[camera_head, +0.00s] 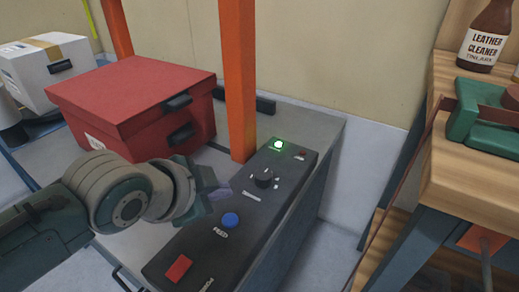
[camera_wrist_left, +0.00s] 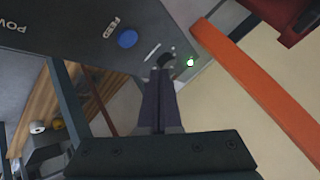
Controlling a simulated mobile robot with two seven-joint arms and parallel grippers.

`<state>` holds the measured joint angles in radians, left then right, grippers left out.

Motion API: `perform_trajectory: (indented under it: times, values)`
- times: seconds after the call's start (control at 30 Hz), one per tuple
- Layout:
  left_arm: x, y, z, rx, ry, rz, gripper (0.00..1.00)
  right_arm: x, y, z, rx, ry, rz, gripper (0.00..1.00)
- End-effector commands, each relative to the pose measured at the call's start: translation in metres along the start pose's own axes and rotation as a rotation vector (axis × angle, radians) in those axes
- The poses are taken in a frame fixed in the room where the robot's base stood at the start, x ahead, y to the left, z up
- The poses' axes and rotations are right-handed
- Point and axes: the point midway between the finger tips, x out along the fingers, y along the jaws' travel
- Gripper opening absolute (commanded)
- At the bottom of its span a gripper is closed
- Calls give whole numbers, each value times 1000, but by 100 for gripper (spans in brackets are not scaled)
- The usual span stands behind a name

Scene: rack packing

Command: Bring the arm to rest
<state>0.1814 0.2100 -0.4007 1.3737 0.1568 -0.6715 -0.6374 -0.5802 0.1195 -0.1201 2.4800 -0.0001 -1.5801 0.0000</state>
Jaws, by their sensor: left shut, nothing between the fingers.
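My left arm comes in from the left in the head view. Its gripper (camera_head: 219,192) is over the dark control panel (camera_head: 215,262), beside the knob (camera_head: 263,179) and above the blue FEED button (camera_head: 230,220). In the left wrist view the gripper's fingers (camera_wrist_left: 158,95) are together with nothing between them. The blue button also shows there (camera_wrist_left: 127,39). I cannot tell whether the fingertips touch the panel. A green light (camera_head: 278,144) glows at the panel's far end. My right gripper is not in view.
A red box (camera_head: 125,98) stands behind the arm, beside an orange post (camera_head: 238,80). A white box (camera_head: 45,62) is at the back left. A wooden bench (camera_head: 480,185) on the right holds a brown bottle (camera_head: 486,35) and a green clamp-like tool (camera_head: 480,125).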

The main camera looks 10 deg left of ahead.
Motion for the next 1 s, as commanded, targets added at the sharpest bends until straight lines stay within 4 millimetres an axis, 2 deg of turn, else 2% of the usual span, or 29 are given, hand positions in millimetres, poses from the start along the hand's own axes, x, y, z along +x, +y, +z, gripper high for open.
perform_trajectory:
  times: [0.57, 0.67, 0.77, 0.87, 0.9, 1.0]
  values:
    - [0, 0, 0, -1, 0, 0, 0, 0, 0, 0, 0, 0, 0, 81]
    - [-12, 0, -5, -24, -7, 12, 0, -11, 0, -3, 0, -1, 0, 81]
    - [-48, 2, -16, -100, -34, 47, 0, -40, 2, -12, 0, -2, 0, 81]
    - [-108, 4, -28, -232, -93, 96, 0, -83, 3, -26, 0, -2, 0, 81]
    - [-136, 5, -31, -296, -127, 113, 0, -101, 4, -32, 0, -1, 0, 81]
    - [-201, 4, -34, -445, -216, 140, 0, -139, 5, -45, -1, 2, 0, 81]
